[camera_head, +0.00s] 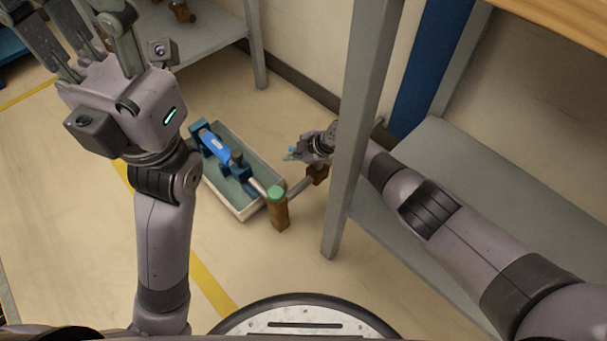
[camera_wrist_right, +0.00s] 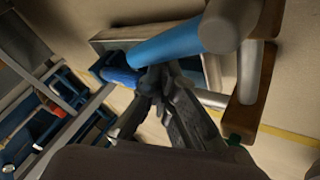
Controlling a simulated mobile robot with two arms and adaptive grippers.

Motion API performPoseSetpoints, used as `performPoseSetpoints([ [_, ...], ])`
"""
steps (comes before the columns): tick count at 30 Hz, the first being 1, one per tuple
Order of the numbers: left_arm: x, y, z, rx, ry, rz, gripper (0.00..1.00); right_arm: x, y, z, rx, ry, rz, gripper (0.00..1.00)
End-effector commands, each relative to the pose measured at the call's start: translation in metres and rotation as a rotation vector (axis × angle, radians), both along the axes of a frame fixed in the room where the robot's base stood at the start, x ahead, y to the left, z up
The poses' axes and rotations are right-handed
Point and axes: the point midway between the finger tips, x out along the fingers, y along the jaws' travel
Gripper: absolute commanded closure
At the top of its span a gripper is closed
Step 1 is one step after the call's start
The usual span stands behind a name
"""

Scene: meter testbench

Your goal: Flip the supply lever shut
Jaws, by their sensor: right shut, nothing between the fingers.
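The bench has a grey tray (camera_head: 247,208) on the floor with a blue meter body (camera_head: 214,144) and a silver pipe running to a green-topped brown post (camera_head: 278,211). A small blue piece (camera_head: 292,152), possibly the supply lever's grip, shows at my right gripper (camera_head: 303,150). In the right wrist view a thick blue bar (camera_wrist_right: 168,43) with a grey end lies just beyond my right gripper (camera_wrist_right: 152,78). Its fingers are shut with nothing between them, close to the bar; contact is unclear. My left gripper (camera_head: 82,40) is raised at upper left, fingers apart and empty.
A grey shelf leg (camera_head: 357,130) stands right beside my right wrist, partly blocking the view. A grey lower shelf (camera_head: 460,165) lies under my right arm. Another grey shelf (camera_head: 205,35) stands at the back. The floor in front of the tray is clear.

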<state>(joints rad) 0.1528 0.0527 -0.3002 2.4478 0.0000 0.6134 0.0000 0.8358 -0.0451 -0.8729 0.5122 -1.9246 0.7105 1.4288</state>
Motion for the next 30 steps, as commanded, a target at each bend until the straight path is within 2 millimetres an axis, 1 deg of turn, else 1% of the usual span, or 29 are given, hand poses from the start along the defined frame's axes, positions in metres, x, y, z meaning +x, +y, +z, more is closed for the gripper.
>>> performPoseSetpoints([
  [22, 0.0, 0.0, 0.0, -0.001, 0.0, 0.001, 0.6, 0.001, 0.0, 0.001, 0.0, -0.001, 0.0, 1.0],
  [26, 0.0, 0.0, 0.0, 0.0, 0.0, 0.001, 0.6, 0.001, -0.004, 0.004, 0.001, -0.002, -0.001, 1.0],
  [30, 0.0, 0.0, 0.0, 0.0, 0.0, 0.0, 0.6, -0.001, -0.01, 0.012, 0.0, -0.005, 0.0, 1.0],
])
